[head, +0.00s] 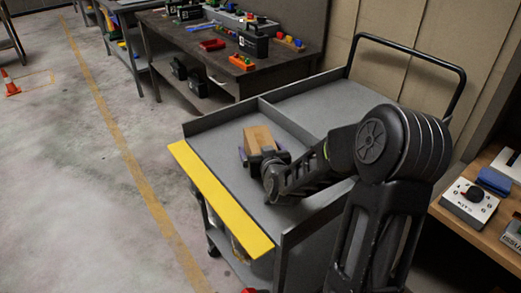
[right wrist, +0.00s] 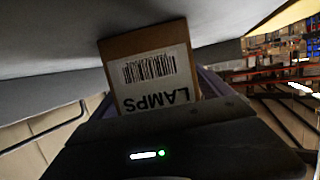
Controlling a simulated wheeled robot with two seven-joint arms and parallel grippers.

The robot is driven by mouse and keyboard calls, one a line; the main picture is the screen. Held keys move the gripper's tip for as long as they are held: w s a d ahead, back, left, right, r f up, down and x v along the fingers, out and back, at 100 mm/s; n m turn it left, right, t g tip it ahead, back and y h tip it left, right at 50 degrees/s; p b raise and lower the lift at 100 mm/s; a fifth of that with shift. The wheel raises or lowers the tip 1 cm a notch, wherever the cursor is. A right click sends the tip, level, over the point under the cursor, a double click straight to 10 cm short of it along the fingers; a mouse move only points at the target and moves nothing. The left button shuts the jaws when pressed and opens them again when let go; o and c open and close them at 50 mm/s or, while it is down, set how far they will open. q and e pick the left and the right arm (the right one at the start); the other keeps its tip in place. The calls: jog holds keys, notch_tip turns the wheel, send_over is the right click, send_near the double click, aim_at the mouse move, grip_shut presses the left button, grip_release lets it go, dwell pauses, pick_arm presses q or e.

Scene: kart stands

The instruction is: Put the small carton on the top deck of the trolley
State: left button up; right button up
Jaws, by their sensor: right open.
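The small carton (head: 258,137) is a brown box on the grey top deck (head: 222,147) of the trolley, in the section nearer the yellow edge strip. In the right wrist view the carton (right wrist: 155,70) shows a white label with a barcode and the word LAMPS, and its far end appears to meet the grey deck. My right gripper (head: 265,154) is low over the deck with its purple-edged jaws open around the carton. The wrist body hides the carton's near end and most of the fingers. My left gripper is out of view.
A low divider (head: 287,122) splits the deck, and the rear section is empty. A black push handle (head: 410,50) rises at the far right. A dark workbench (head: 215,50) with parts stands behind. A wooden bench (head: 485,225) with devices is close on the right.

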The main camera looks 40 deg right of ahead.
jog(key=shift+r, duration=0.2)
jog(key=v, duration=0.7)
jog(key=shift+s+a, duration=0.1)
jog(key=shift+s, duration=0.15)
